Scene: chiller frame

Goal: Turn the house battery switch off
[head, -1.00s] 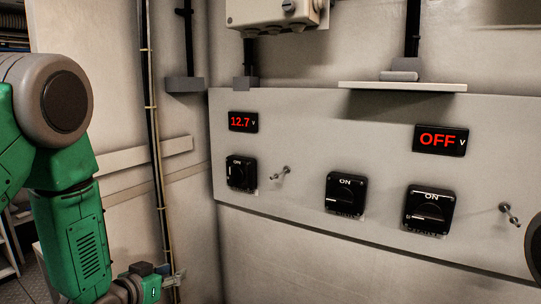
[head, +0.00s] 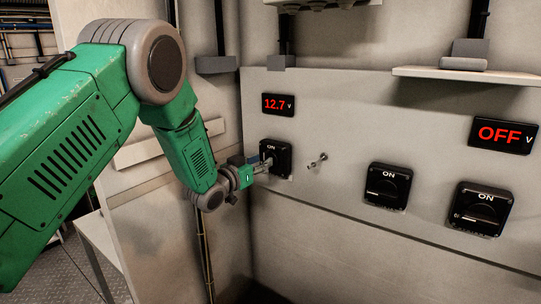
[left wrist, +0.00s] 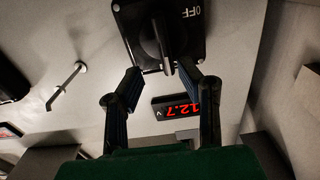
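Three black rotary switches sit on the pale panel; no name plate reading "house battery" is legible. The left switch (head: 275,158) is below a red display (head: 278,105) reading 12.7 V. My left gripper (head: 266,165) is in front of it and partly covers it. In the left wrist view, this switch (left wrist: 190,45) shows an OFF mark and a ridge-like knob (left wrist: 162,40). There my left gripper (left wrist: 160,72) is open, its fingertips apart on either side of the knob's near end. I cannot tell whether they touch it. My right gripper is not in view.
The middle switch (head: 388,186) and right switch (head: 481,208) have level knobs. A second display (head: 503,134) reads OFF. A shelf (head: 470,76) juts out above the panel.

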